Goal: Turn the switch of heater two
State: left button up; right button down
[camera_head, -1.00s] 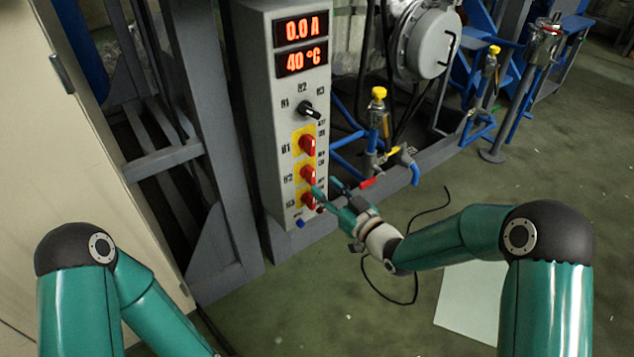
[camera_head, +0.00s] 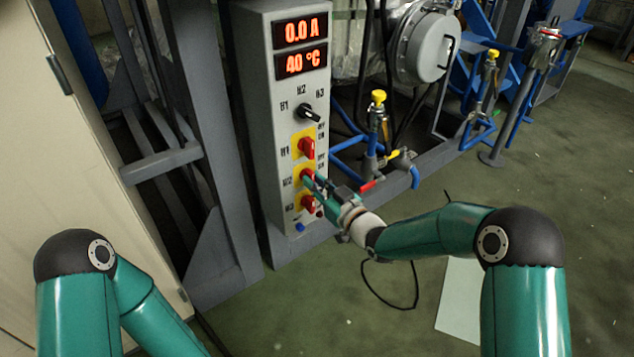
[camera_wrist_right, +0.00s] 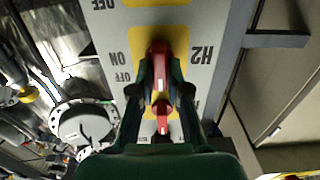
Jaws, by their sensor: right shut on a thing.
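The grey control box (camera_head: 262,150) stands upright with red switches on yellow plates, marked H1, H2 and H3. The H2 switch (camera_head: 306,175) is the middle one, and my right gripper (camera_head: 312,181) is on it, partly covering it. In the right wrist view, the red H2 switch (camera_wrist_right: 157,58) sits between the fingers of my right gripper (camera_wrist_right: 158,70), beside the H2 label and the upside-down ON and OFF marks. The fingers are shut on it. My left arm shows at lower left, but its gripper is outside the view.
The H1 switch (camera_head: 306,148) is just above and the H3 switch (camera_head: 307,203) just below. A black selector knob (camera_head: 309,113) sits under the displays reading 0.0 A and 40 °C. Blue pipes with a yellow-topped valve (camera_head: 378,98) stand right of the box.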

jog(key=shift+d, duration=0.2)
jog(key=shift+m, duration=0.4)
jog(key=m, duration=0.5)
jog(key=m+p, duration=0.1)
jog(key=m, duration=1.1)
jog(key=shift+w+d+f, duration=0.1)
jog(key=shift+w+d, duration=0.2)
jog(key=shift+m, duration=0.3)
